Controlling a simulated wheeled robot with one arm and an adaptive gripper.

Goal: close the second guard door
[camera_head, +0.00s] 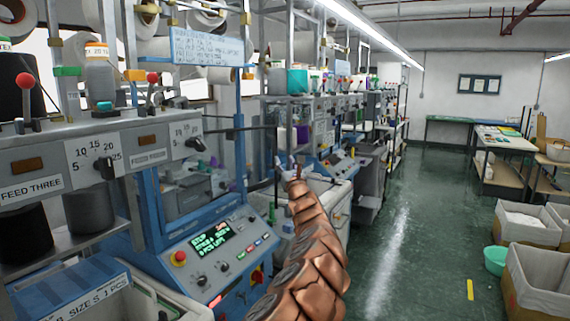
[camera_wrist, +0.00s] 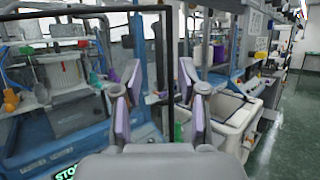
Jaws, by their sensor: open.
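A guard door (camera_head: 277,150) with a thin dark frame and clear pane stands swung out from the blue machine in the head view. I cannot tell from a label whether it is the second one. In the wrist view, the door's dark frame (camera_wrist: 162,50) crosses the upper left, its upright edge in line with the gap between my fingers. My gripper (camera_head: 287,168) is open and empty beside the door's outer edge; its two purple-padded fingers also show in the wrist view (camera_wrist: 156,92). I cannot tell whether they touch the frame.
A blue control panel (camera_head: 215,250) with a green-lit display and a red knob sits below the door. A white bin (camera_wrist: 232,118) stands right of my fingers. More machines line the row behind. The green aisle floor (camera_head: 405,230) is clear; grey bins (camera_head: 530,275) stand right.

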